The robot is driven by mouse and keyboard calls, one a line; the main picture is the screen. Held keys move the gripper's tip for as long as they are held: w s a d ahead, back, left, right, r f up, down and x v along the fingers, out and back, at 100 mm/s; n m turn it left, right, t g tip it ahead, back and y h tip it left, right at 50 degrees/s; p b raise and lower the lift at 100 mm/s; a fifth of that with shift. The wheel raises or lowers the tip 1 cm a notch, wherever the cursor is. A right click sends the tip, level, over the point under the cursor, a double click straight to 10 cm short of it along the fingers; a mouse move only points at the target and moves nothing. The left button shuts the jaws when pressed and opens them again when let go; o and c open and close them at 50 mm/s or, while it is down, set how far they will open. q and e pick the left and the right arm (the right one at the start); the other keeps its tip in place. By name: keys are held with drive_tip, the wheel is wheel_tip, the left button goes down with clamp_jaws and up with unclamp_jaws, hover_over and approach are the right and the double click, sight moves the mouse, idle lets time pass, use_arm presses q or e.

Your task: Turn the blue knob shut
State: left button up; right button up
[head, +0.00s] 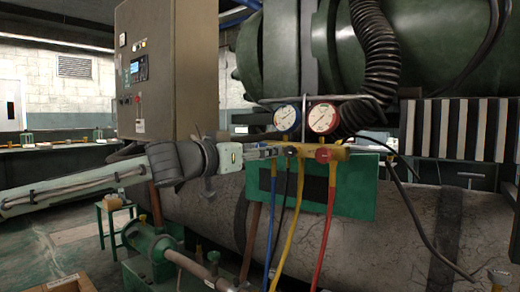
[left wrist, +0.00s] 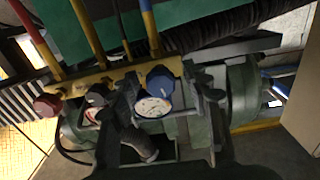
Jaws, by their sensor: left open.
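The blue knob (left wrist: 160,77) shows in the left wrist view, at the end of the yellow manifold (left wrist: 110,75). My left gripper (left wrist: 152,88) is open, with one finger to each side of the knob in that view. I cannot tell whether either finger touches it. In the head view my left gripper (head: 270,151) reaches in from the left at the manifold's left end, below the blue-rimmed gauge (head: 287,119), and covers the knob. My right gripper is not in view.
A red-rimmed gauge (head: 322,118) and a red knob (head: 323,155) sit to the right on the manifold. Blue, yellow and red hoses (head: 328,215) hang below, before a green panel (head: 355,190). A grey control cabinet (head: 170,70) stands at the upper left.

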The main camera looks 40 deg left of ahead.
use_arm(q)
drive_tip(key=shift+c, duration=0.6)
clamp_jaws()
